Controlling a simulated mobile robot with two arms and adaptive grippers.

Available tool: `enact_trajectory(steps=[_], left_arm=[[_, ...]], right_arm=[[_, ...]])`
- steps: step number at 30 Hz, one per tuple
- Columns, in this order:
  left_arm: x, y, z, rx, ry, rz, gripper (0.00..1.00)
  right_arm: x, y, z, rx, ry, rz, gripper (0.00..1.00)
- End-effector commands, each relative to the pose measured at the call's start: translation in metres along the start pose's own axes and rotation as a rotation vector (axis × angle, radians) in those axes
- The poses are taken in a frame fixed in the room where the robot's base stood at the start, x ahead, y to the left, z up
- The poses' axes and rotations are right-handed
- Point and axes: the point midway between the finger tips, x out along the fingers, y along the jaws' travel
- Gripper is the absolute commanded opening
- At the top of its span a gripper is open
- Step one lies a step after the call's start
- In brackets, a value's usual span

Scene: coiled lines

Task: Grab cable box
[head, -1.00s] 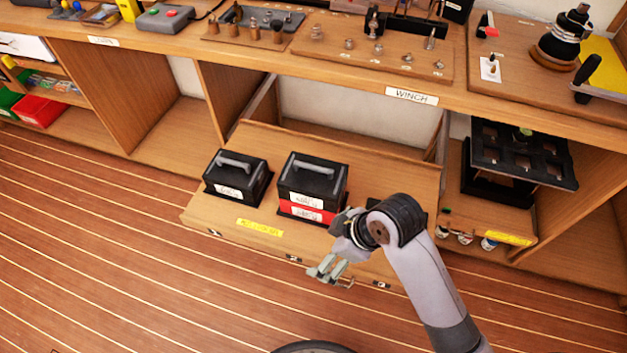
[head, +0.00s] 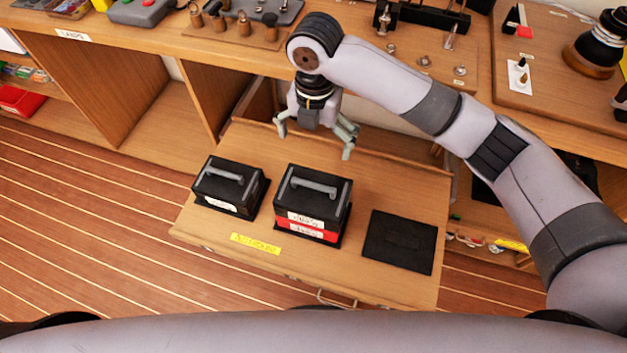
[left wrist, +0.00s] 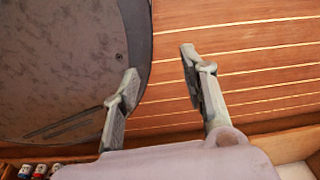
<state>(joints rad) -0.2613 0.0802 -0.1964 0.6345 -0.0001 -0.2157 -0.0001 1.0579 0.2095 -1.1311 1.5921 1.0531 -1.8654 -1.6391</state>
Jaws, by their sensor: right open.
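Two black boxes with grey top handles stand in the pulled-out wooden drawer. The left black box (head: 228,186) has one white label. The middle black box (head: 313,203) has white labels and a red band low on its front. The label print is too small for me to read, so I cannot tell which is the cable box. My right gripper (head: 315,141) is open and empty, pointing down above and behind the middle box, apart from it. My left gripper (left wrist: 160,66) shows in the left wrist view with its fingers apart and nothing between them, over the floor.
A flat black mat (head: 399,241) lies bare at the drawer's right. The workbench (head: 200,60) above carries small fittings. Open shelving lies left, and the striped floor (head: 90,230) is clear at front left.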

Motion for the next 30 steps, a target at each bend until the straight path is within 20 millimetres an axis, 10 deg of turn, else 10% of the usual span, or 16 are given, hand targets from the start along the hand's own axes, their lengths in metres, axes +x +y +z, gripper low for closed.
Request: enact_trajectory(steps=[10, 21, 30], left_arm=[[-0.006, 0.012, 0.068, 0.003, -0.099, 0.015, 0.4], [-0.002, 0.006, 0.026, 0.005, -0.034, 0.008, 0.4], [-0.004, 0.008, 0.036, 0.004, -0.051, 0.01, 0.4]], right_arm=[[0.074, -0.001, -0.002, 0.004, 0.004, -0.003, 1.0], [0.117, 0.001, -0.001, 0.003, 0.001, 0.001, 1.0], [0.157, 0.002, -0.003, 0.004, 0.002, 0.0, 1.0]])
